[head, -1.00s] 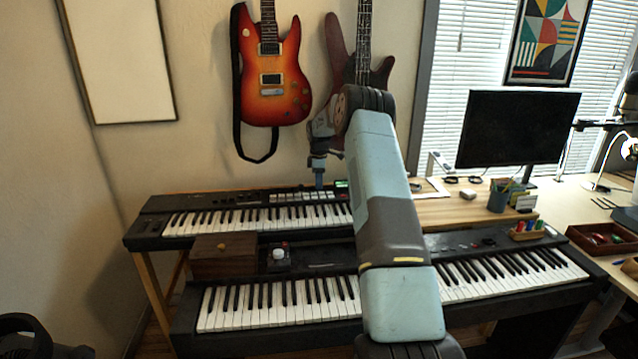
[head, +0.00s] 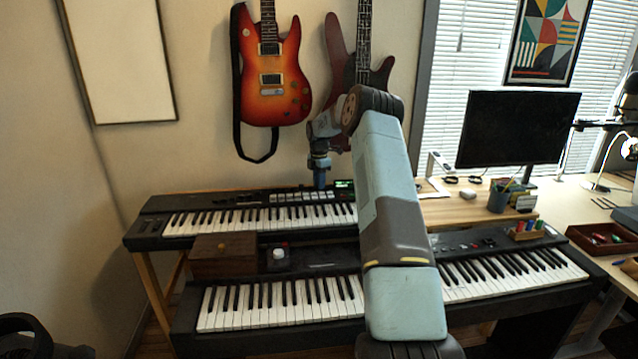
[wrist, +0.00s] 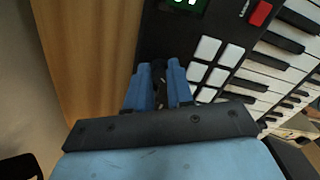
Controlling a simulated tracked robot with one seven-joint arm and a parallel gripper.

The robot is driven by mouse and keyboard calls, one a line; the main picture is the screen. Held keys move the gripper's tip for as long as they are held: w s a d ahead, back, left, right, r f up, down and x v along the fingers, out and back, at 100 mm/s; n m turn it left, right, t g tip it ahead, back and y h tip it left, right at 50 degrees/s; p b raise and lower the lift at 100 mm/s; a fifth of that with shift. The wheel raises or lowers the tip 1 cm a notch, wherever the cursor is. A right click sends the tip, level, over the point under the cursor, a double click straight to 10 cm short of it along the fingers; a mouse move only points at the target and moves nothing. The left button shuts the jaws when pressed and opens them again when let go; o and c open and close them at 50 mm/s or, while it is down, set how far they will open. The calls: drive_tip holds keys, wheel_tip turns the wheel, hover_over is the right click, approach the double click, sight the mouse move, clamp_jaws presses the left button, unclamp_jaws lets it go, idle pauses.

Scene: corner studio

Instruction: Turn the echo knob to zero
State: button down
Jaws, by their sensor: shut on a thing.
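The upper keyboard (head: 150,228) stands at the back of the stand, with a small lit green display (head: 344,184) and pale pads (head: 300,197) on its panel. My gripper (head: 320,186) reaches down to the back of this panel, left of the display. In the wrist view, the blue fingers of my gripper (wrist: 159,78) are shut on a small dark knob at the panel's edge, mostly hidden between them. Its marking and pointer cannot be read. Pads (wrist: 207,49), a red button (wrist: 260,13) and the display (wrist: 186,4) lie beside the fingers.
A lower keyboard (head: 215,348) stands in front. A wooden box (head: 222,264) and a small black unit with a white knob (head: 279,254) sit between the keyboards. Two guitars (head: 271,82) hang behind the upper keyboard. A desk with a monitor (head: 518,128) is at right.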

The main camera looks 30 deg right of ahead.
drive_tip(key=shift+w+d+r, duration=0.1)
drive_tip(key=shift+w+r, duration=0.05)
drive_tip(key=shift+r, duration=0.05)
drive_tip(key=c, duration=1.4)
unclamp_jaws()
drive_tip(key=shift+o, duration=0.6)
drive_tip(key=shift+f, duration=0.1)
wheel_tip(320, 180, up, 14)
drive_tip(key=shift+f, duration=0.15)
